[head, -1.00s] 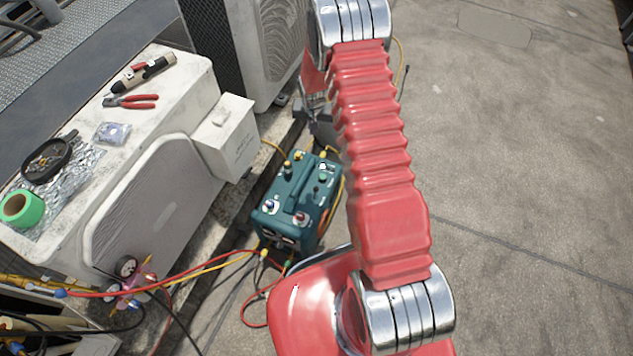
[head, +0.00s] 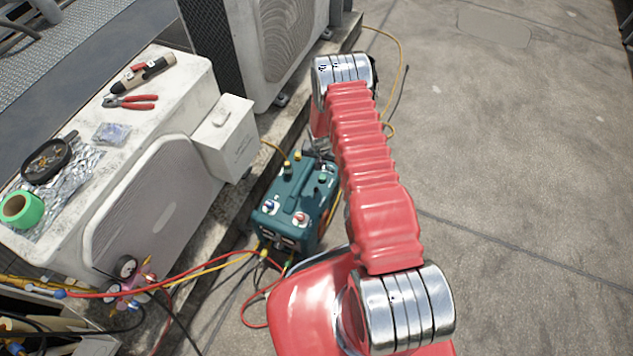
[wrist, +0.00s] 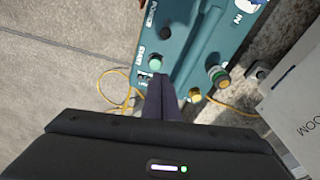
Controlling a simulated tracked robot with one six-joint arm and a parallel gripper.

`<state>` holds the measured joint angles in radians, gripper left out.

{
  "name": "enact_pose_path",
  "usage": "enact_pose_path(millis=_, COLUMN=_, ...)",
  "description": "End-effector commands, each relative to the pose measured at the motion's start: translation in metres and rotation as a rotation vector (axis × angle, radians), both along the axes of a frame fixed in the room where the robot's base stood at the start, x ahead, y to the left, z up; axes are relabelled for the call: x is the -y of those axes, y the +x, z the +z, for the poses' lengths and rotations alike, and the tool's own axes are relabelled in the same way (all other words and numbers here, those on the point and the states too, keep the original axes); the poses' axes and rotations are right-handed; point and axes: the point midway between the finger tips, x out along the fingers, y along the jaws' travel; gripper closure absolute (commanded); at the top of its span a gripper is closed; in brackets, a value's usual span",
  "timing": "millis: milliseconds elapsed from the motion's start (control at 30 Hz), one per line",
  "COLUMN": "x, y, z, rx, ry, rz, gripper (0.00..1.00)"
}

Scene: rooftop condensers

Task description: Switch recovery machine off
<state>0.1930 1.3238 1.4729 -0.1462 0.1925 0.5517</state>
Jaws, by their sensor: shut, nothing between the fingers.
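The recovery machine (head: 297,203) is a teal box with a carry handle, standing on the ground beside the condensers. In the wrist view its teal top panel (wrist: 184,50) shows a round green button (wrist: 155,60), a dark round part (wrist: 149,33) near the word POWER, and brass fittings. Small dark details by the green button are too small to read. My gripper (wrist: 163,88) is shut and empty, its fingertips over the panel's edge close to the green button. I cannot tell whether they touch it. In the head view my arm largely hides the gripper.
A white condenser (head: 150,190) stands left, with pliers (head: 130,102), green tape (head: 20,208) and other items on top. A grey box (head: 226,135) juts from it near the machine. Red and yellow hoses (head: 180,270) run to the machine. Open concrete lies right.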

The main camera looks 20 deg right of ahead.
Motion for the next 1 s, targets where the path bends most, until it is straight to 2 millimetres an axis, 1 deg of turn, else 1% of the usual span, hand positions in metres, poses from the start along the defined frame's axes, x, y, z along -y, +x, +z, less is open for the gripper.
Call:
enact_pose_path(millis=167, x=0.0, y=0.0, z=-0.003, rx=-0.001, ry=0.0, rz=0.001, gripper=1.0)
enact_pose_path(millis=267, x=0.0, y=0.001, z=-0.009, rx=0.0, ry=0.0, rz=0.001, gripper=1.0)
enact_pose_path(millis=1000, x=0.004, y=0.012, z=-0.079, rx=0.0, ry=0.0, rz=0.002, gripper=1.0)
